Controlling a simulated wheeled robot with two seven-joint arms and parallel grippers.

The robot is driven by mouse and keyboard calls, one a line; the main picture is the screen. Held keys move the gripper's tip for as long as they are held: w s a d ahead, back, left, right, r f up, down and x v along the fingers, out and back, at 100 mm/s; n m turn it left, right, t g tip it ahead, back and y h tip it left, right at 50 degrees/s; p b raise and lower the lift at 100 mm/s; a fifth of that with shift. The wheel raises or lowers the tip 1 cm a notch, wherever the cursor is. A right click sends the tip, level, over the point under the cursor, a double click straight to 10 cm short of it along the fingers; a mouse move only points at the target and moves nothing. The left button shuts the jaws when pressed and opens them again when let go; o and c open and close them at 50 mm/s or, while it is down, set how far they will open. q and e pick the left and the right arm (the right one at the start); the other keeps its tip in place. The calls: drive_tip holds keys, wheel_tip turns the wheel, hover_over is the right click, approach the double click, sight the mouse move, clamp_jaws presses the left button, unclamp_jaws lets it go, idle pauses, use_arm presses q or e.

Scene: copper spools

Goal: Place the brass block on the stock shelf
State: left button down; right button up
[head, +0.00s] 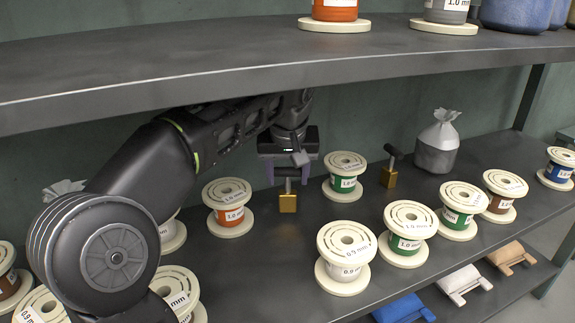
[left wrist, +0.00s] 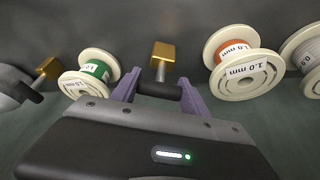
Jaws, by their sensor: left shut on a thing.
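My left gripper (head: 288,178) reaches in under the upper shelf and is shut on the dark handle of a brass block (head: 288,203). The block hangs below the jaws, roughly upright, between an orange spool and a green spool. I cannot tell whether its base touches the lower shelf. In the left wrist view the jaws (left wrist: 160,90) close around the handle, with the brass block (left wrist: 163,51) beyond. A second brass block (head: 388,177) with a dark handle stands farther right; it also shows in the left wrist view (left wrist: 48,68). My right gripper is not in view.
The lower shelf (head: 270,250) carries an orange spool (head: 229,212), a green spool (head: 344,184), a white spool (head: 345,265) and several others. A grey sack (head: 437,150) stands behind. The upper shelf (head: 200,65) limits height. Bare shelf lies around the held block.

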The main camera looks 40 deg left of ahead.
use_arm(q)
drive_tip(key=shift+w, duration=0.1)
drive_tip(key=w+a+f, duration=0.1)
drive_tip(key=w+a, duration=0.1)
drive_tip(key=w, duration=0.1)
drive_tip(key=shift+a+f, duration=0.25)
drive_tip(key=shift+f, duration=0.1)
drive_tip(key=shift+r, duration=0.1)
drive_tip(key=c, duration=0.6)
unclamp_jaws()
drive_tip(key=shift+s+f, duration=0.1)
drive_tip(key=shift+f, duration=0.1)
